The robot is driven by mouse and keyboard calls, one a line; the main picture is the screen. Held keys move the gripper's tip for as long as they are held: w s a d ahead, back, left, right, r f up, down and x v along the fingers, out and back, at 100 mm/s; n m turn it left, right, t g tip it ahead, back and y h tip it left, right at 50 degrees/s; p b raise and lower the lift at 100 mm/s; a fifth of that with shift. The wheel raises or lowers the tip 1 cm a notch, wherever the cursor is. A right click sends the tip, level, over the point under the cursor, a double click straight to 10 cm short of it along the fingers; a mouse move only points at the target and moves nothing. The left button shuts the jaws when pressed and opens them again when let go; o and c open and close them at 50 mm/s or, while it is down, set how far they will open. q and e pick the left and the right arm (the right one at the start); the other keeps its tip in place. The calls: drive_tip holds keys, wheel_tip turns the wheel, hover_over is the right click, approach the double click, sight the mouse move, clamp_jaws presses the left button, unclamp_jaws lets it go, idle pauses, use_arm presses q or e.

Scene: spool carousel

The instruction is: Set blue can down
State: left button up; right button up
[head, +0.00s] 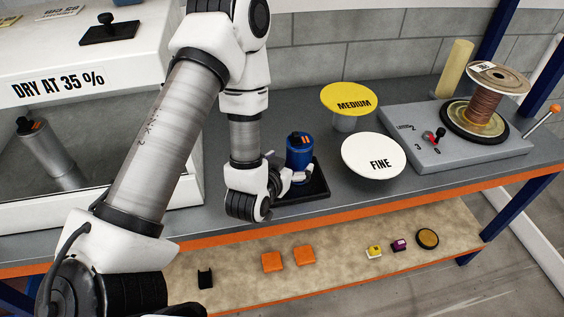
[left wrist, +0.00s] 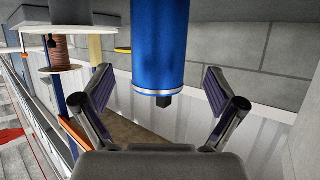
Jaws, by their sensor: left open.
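The blue can (head: 299,155), with a dark top bearing an orange mark, is upright on a small black tray (head: 314,189) on the grey bench. My left gripper (head: 288,170) is at the can's near left side, low down, with its fingers open. In the left wrist view the picture is upside down, and the blue can (left wrist: 160,45) is centred between the two spread fingers (left wrist: 160,92), with a gap on both sides. My right gripper is out of view.
A yellow MEDIUM disc (head: 349,98) and a white FINE disc (head: 373,156) stand right of the can. A grey carousel base (head: 455,145) with a spool (head: 484,105) is farther right. A white dryer (head: 100,60) stands left. Small blocks lie on the lower shelf (head: 335,268).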

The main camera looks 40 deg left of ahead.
use_arm(q)
drive_tip(key=p+v, duration=0.6)
drive_tip(key=p, duration=0.3)
drive_tip(key=s+d+f+m+g+h, duration=0.1)
drive_tip(key=s+d+f+g, duration=0.2)
drive_tip(key=s+f+g, duration=0.3)
drive_tip(key=s+d+f+m+g+h, duration=0.1)
drive_tip(key=s+d+f+g, duration=0.2)
drive_tip(key=s+f+g, duration=0.4)
drive_tip(key=s+f, duration=0.2)
drive_tip(key=s, duration=0.4)
drive_tip(key=shift+d+f+h, duration=0.15)
drive_tip(key=shift+d+h, duration=0.1)
drive_tip(key=shift+h, duration=0.15)
